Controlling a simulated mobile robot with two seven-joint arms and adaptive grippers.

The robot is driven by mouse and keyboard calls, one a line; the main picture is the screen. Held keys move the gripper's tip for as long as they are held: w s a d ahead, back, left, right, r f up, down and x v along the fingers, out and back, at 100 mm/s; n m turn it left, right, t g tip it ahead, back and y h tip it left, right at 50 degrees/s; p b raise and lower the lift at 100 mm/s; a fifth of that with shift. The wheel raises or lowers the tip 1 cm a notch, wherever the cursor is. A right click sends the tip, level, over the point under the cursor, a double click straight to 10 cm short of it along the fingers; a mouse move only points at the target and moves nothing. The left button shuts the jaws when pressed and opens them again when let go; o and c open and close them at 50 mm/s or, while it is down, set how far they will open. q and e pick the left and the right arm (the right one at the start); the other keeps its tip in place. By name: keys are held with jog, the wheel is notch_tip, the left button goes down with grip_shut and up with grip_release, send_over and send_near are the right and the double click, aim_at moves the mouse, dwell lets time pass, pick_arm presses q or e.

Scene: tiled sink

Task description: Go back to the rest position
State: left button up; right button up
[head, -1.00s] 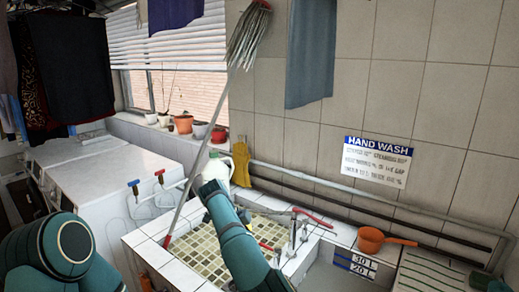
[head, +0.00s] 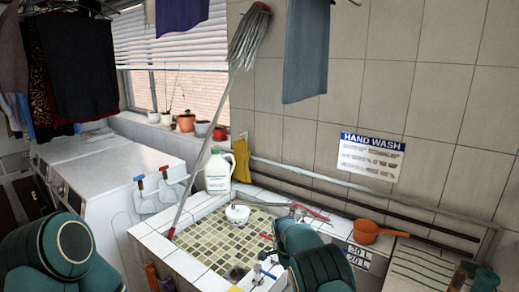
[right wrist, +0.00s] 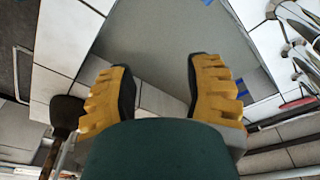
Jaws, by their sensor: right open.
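My right arm comes up from the bottom of the head view at the right side of the tiled sink (head: 205,262). My right gripper (right wrist: 160,78) shows clearly in the right wrist view. Its yellow ridged fingers are spread apart with nothing between them, over a grey surface and white tiles. In the head view the right gripper is mostly hidden by my arm. My left arm's teal links fill the lower left of the head view, but the left gripper is out of the picture.
A white jug (head: 218,172) stands on the sink's back ledge. A white round object (head: 237,214) sits in the sink. An orange dipper (head: 368,232) rests on the right ledge. A mop (head: 208,135) leans across the sink's left edge. White machines (head: 105,165) stand at left.

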jog(key=s+d+f+n+y, duration=0.1)
jog(key=s+f+n, duration=0.1)
jog(key=s, duration=0.3)
jog(key=s+d+f+n+y, duration=0.1)
jog(key=s+d+f+n, duration=0.1)
jog(key=s+f, duration=0.3)
jog(key=s+d+f+n+y, duration=0.1)
jog(key=s+f+n, duration=0.1)
jog(key=s+f, duration=0.2)
jog(key=shift+s+d+y, duration=0.15)
jog(key=shift+s+y, duration=0.15)
jog(key=shift+s, duration=0.85)
jog(key=s+a+r+n+t+y, duration=0.1)
jog(key=s+r+n, duration=0.1)
jog(key=s, duration=0.4)
jog(key=s+a+r+n, duration=0.1)
jog(key=s+a+n, duration=0.15)
jog(key=s, duration=0.45)
jog(key=s+a+r+n+t+y, duration=0.1)
jog(key=s+r+n, duration=0.15)
jog(key=s, duration=0.35)
notch_tip(320, 180, down, 11)
jog(key=b, duration=0.9)
jog(key=shift+s, duration=0.1)
